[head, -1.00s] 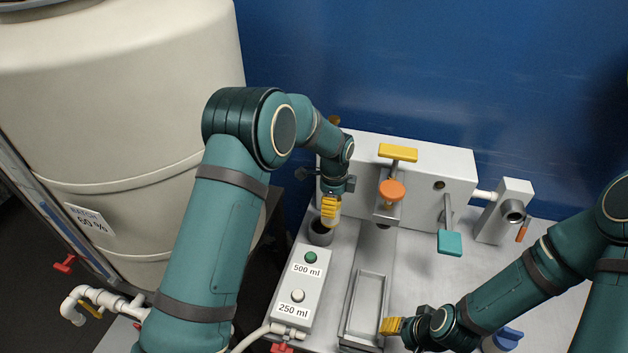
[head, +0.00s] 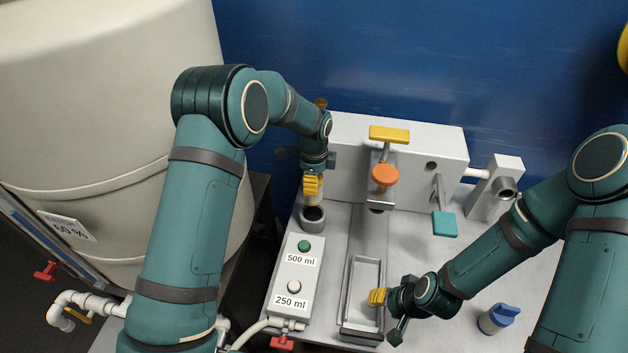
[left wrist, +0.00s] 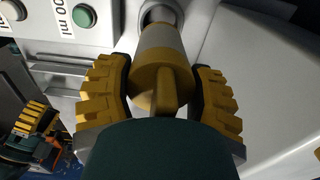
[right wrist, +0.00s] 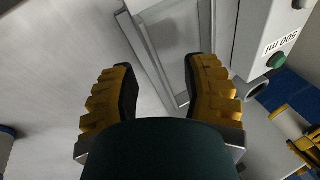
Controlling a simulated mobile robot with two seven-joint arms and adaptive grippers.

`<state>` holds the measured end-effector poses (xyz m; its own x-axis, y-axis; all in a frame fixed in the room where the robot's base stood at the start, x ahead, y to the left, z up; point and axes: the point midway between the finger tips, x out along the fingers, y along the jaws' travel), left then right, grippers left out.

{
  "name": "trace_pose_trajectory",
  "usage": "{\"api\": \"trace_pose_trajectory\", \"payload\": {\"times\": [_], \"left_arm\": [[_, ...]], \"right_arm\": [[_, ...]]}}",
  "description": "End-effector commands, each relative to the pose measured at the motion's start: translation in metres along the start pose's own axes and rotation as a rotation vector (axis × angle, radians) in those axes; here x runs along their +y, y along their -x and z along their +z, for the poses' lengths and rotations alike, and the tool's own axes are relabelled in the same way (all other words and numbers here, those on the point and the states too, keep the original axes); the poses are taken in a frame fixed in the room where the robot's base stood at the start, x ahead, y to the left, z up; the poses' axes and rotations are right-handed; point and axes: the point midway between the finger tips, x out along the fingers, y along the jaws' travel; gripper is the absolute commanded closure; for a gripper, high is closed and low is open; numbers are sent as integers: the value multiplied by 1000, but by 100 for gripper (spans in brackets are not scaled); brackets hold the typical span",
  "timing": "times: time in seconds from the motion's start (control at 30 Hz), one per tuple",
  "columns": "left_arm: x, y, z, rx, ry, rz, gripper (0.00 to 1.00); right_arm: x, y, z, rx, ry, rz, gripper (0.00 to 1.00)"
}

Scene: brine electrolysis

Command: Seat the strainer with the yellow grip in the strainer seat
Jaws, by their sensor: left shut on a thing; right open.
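My left gripper (head: 313,187) is shut on the strainer, just above the strainer seat (head: 313,223), a grey round cup at the left of the bench. In the left wrist view the strainer shows its yellow grip (left wrist: 158,88) between the fingers and a grey body (left wrist: 164,45) pointing at the dark opening of the seat (left wrist: 160,13). The dark opening still shows in the head view, below the fingers.
A button box (head: 279,308) with a green and a white button stands in front of the seat. The long metal tray (head: 350,325) lies right of it. Behind are a grey housing (head: 450,150) with yellow, orange and teal handles.

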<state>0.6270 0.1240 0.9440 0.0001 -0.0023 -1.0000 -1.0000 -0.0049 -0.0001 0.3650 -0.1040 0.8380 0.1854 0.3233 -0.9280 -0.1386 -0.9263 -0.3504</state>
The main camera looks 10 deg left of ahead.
Motion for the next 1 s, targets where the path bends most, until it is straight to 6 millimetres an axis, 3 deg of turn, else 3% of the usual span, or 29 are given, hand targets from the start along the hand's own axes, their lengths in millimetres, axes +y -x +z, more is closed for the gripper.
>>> {"api": "trace_pose_trajectory", "payload": {"times": [0.53, 1.0], "left_arm": [[0, -46, 1, 0, 1, 0, 86], [0, -51, 0, 0, 0, -1, 86]], "right_arm": [[10, -29, 10, -18, 5, 0, 53], [11, -31, 12, -23, 7, 0, 53]]}}
